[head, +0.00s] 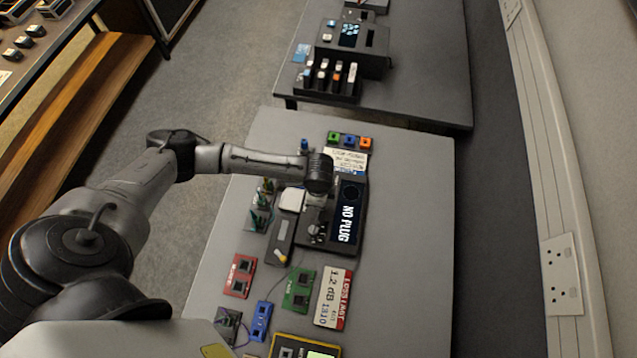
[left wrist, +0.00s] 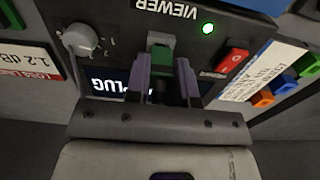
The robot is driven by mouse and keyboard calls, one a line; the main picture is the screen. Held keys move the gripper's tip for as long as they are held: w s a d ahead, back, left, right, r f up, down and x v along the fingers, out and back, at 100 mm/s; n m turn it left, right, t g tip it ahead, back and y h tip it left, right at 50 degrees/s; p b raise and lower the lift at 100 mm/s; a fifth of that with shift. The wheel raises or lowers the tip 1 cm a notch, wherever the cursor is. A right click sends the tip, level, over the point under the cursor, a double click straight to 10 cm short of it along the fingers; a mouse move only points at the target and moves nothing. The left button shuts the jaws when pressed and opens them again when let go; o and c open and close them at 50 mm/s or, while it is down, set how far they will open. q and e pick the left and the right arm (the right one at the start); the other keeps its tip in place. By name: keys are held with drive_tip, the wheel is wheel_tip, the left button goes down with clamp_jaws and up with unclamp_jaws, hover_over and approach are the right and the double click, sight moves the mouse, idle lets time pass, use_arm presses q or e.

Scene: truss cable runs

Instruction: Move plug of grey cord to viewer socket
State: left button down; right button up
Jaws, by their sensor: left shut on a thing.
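The viewer (head: 347,212) stands on the near table, its screen reading "NO PLUG". In the left wrist view, the viewer (left wrist: 240,38) shows its label, a lit green lamp, a red switch and a dial knob. My left gripper (left wrist: 163,70) is at the viewer's face, between knob and switch, its two purple-grey fingers shut on a small dark plug. A green block (left wrist: 161,52) shows between the fingertips. I cannot tell whether it belongs to the plug or the socket, or whether they touch. The grey cord is not clearly seen. My right gripper is out of view.
Red (head: 240,275), green (head: 299,289) and blue (head: 260,320) socket blocks and a loss card (head: 333,297) lie nearer on the table. Several small coloured blocks (head: 349,140) sit beyond the viewer. The table's right side is clear. A second table (head: 430,65) stands farther back.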

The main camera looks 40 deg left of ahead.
use_arm(q)
drive_tip(key=shift+f+p, duration=0.3)
drive_tip(key=shift+f, duration=0.1)
idle(0.4)
drive_tip(key=c, duration=0.9)
unclamp_jaws()
drive_tip(key=shift+r, duration=0.1)
drive_tip(key=shift+r+p, duration=0.6)
drive_tip(key=shift+p, duration=0.2)
drive_tip(key=shift+r+p, duration=1.75)
drive_tip(key=shift+p, duration=0.35)
drive_tip(key=shift+r, duration=0.15)
